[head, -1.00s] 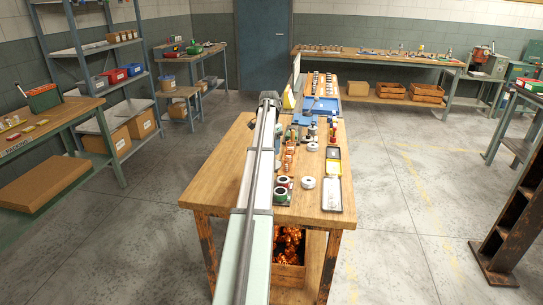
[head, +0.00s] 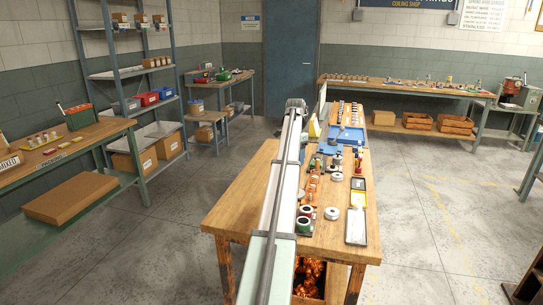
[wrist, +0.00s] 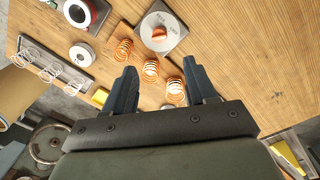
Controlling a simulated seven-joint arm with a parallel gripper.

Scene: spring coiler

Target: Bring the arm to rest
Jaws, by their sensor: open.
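My gripper (wrist: 163,82) shows in the wrist view with its two dark fingers spread apart. It is open, with nothing held between them. Below it on the wooden bench (wrist: 225,40) stand copper springs in a row: one at the left (wrist: 123,50), one in the middle (wrist: 150,69) and one at the right (wrist: 175,86). The fingers look apart from them, but the height is hard to tell. In the head view my arm reaches out over the left part of the bench (head: 238,205); the fingers cannot be made out there.
The bench's left half is mostly clear. A shelf rack (head: 120,75) stands left.

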